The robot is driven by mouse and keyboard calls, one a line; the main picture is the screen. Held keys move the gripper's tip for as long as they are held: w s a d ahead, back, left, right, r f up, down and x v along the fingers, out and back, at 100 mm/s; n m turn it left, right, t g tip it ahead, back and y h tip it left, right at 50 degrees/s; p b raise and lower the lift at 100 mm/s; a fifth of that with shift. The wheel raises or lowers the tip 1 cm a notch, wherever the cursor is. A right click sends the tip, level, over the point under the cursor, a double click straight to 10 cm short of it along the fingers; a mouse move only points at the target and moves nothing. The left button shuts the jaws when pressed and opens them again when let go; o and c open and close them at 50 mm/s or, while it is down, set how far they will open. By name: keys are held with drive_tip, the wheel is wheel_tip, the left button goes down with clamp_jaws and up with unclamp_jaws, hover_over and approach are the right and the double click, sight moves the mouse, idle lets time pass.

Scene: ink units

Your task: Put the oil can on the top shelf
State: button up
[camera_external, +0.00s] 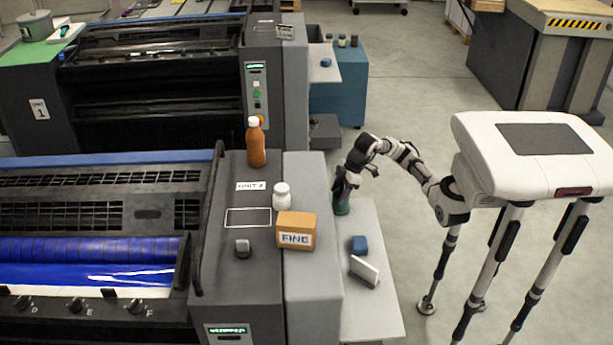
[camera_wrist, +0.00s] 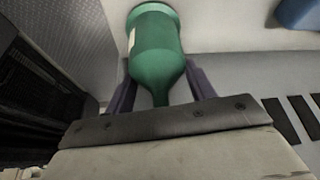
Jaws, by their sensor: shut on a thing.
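The green oil can (camera_external: 342,208) has a round body that narrows to a thin neck, and a pale label shows on its side in the wrist view (camera_wrist: 158,48). My gripper (camera_external: 345,186) points down over it at the far end of a pale side shelf (camera_external: 372,318). The dark fingers are shut around the can's narrow upper part, one on each side, in the wrist view (camera_wrist: 160,85). The can hangs upright or nearly so over the shelf. I cannot tell whether its base touches the surface. No shelf is marked as the top one.
A blue block (camera_external: 359,244) and a tilted white-faced plate (camera_external: 364,270) are on the side shelf. The grey press top holds an orange-brown bottle (camera_external: 256,145), a white jar (camera_external: 282,196), a cardboard box (camera_external: 296,231) and an empty white-outlined rectangle (camera_external: 248,217).

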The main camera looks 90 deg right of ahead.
drive_tip(key=shift+f, duration=0.1)
drive_tip(key=o, duration=1.6)
drive_tip(key=shift+o, duration=0.2)
drive_tip(key=shift+s+r, duration=0.15)
drive_tip(key=shift+r, duration=0.35)
drive_tip(key=v, duration=1.1)
drive_tip(key=shift+p, duration=0.45)
drive_tip(key=shift+s+d+r, duration=0.1)
